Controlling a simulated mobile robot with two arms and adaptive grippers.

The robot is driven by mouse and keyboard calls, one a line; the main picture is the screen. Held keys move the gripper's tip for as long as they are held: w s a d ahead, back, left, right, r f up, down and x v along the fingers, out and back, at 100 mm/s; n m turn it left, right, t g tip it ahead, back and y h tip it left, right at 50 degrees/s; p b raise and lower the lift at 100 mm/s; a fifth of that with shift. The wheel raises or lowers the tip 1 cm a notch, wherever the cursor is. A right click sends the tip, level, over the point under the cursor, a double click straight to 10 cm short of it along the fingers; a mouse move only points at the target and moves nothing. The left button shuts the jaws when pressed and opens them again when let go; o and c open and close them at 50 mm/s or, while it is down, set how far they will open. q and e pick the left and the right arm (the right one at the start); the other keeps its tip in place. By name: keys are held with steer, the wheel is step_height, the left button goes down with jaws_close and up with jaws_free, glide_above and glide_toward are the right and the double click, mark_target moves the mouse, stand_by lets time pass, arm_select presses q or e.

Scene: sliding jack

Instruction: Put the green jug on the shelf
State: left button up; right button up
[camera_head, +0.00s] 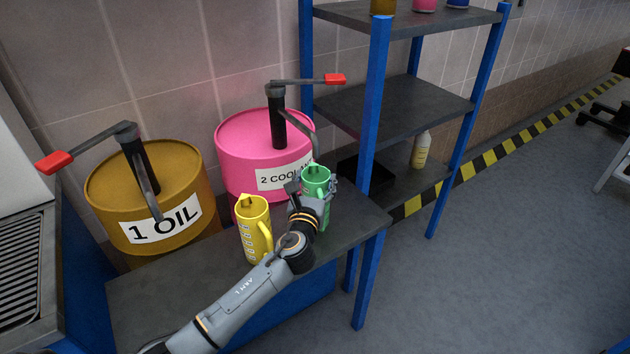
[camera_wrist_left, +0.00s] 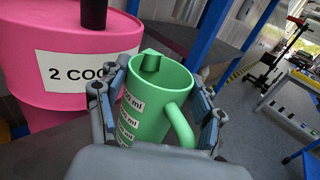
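The green jug (camera_head: 316,184) stands upright near the right end of the dark table (camera_head: 190,290), in front of the pink drum. In the left wrist view the jug (camera_wrist_left: 152,105) shows its open rim, spout, measuring marks and a handle on the right. My left gripper (camera_head: 316,196) is at the jug, with one finger on each side of it in the left wrist view (camera_wrist_left: 158,95). I cannot tell whether both fingers press on it. The blue-posted shelf (camera_head: 400,110) stands to the right, with dark boards at several heights. My right gripper is out of view.
A yellow jug (camera_head: 253,230) stands just left of my left gripper. The ochre oil drum (camera_head: 120,195) and pink coolant drum (camera_head: 240,140) have pump levers above. A pale bottle (camera_head: 420,150) and dark tray (camera_head: 375,172) are on the low board. The middle board has free room.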

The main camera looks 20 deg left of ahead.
arm_select(q)
steer(key=shift+o, duration=1)
steer(key=shift+r, duration=0.1)
steer(key=shift+s, duration=0.2)
steer(key=s+d, duration=0.1)
steer(key=s, duration=1)
steer(key=shift+s+d, duration=0.25)
steer(key=shift+d, duration=0.15)
